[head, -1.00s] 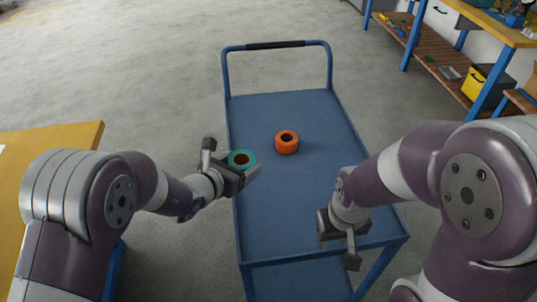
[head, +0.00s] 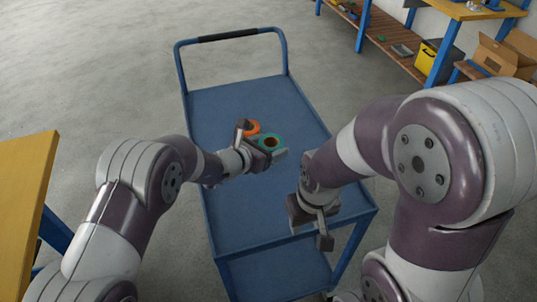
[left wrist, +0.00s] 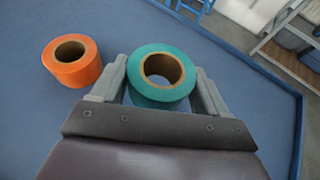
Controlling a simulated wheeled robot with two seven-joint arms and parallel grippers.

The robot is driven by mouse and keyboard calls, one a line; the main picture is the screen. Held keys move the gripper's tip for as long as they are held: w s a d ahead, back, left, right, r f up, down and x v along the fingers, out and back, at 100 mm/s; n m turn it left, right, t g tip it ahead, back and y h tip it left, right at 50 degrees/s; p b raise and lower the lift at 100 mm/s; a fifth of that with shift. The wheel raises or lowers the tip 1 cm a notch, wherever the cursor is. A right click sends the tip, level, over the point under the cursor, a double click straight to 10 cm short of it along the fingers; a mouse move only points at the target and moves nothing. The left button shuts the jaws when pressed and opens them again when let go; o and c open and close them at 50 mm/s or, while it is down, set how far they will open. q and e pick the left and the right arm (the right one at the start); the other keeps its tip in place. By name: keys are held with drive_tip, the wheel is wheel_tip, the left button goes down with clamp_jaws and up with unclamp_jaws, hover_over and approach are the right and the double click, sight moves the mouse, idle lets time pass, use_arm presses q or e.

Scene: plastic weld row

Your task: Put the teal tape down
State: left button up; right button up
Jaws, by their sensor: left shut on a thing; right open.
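The teal tape (head: 271,142) is a roll with a brown core, held between the fingers of my left gripper (head: 272,148). In the left wrist view the teal tape (left wrist: 161,76) sits between the two grey fingers of the shut gripper (left wrist: 158,92). It is over the blue cart top (head: 240,215); I cannot tell how high above it. My right gripper (head: 318,226) is open and empty over the near right part of the cart.
An orange tape roll (head: 252,128) stands on the cart just beyond my left gripper; it shows left of the teal tape in the left wrist view (left wrist: 72,60). The cart's near middle is clear. A yellow table (head: 22,190) is at left, shelving (head: 400,45) at back right.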

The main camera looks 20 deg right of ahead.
use_arm(q)
wheel_tip(320, 180, down, 4)
drive_tip(key=shift+r, duration=0.1)
drive_tip(key=shift+f+b, duration=0.2)
drive_tip(key=shift+b, duration=0.2)
drive_tip(key=o, duration=1.1)
drive_tip(key=shift+r, duration=0.15)
